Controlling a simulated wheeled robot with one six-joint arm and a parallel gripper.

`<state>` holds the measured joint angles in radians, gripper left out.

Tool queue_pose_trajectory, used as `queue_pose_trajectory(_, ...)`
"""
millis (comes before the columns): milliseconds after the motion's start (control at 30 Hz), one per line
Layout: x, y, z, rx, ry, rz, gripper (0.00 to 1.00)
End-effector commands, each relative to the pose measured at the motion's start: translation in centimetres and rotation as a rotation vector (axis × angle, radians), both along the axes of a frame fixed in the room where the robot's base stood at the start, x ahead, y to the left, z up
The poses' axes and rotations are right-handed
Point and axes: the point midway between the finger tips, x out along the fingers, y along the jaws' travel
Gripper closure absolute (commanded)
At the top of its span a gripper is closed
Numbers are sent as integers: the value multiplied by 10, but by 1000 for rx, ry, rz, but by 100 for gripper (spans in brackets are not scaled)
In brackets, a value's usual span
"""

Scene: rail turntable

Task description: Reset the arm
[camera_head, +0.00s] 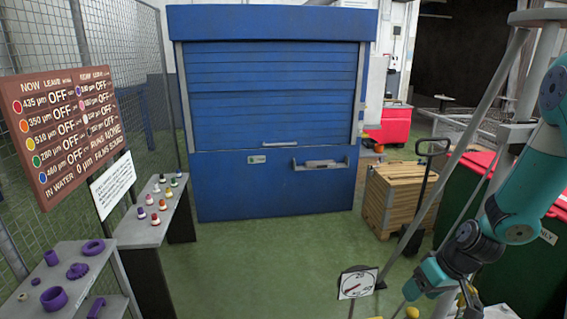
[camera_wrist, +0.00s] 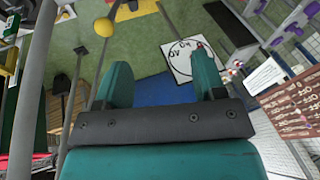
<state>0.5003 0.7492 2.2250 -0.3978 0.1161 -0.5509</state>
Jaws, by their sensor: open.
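My teal arm (camera_head: 528,180) comes in from the right edge of the head view and bends down toward the bottom right. My gripper (camera_wrist: 163,82) shows in the wrist view as two teal fingers on a dark bar, spread apart with nothing between them. In the head view its end is low at the right, partly cut off by the bottom edge. A white dial plate (camera_head: 358,283) with a pointer stands to the left of it. The dial plate (camera_wrist: 193,62) also shows beyond the fingers in the wrist view.
A blue shuttered cabinet (camera_head: 270,170) stands at the back. A wooden crate (camera_head: 398,200) and a pallet-jack handle (camera_head: 432,146) are near the arm. Small coloured-top bottles (camera_head: 155,219) and purple parts (camera_head: 54,298) sit on left-hand stands. A yellow ball (camera_wrist: 103,27) is near the left finger. Green floor between is clear.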

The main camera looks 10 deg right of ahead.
Motion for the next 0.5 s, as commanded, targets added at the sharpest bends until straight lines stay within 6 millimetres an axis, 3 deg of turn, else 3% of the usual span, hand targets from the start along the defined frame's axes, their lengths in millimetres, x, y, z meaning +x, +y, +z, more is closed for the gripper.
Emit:
queue_pose_trajectory(33, -1, 16, 27, -42, 9, 14, 36)
queue_pose_trajectory(200, -25, 52, 91, -162, 42, -18, 36)
queue_pose_trajectory(500, -75, 85, 157, -286, 16, -115, 36)
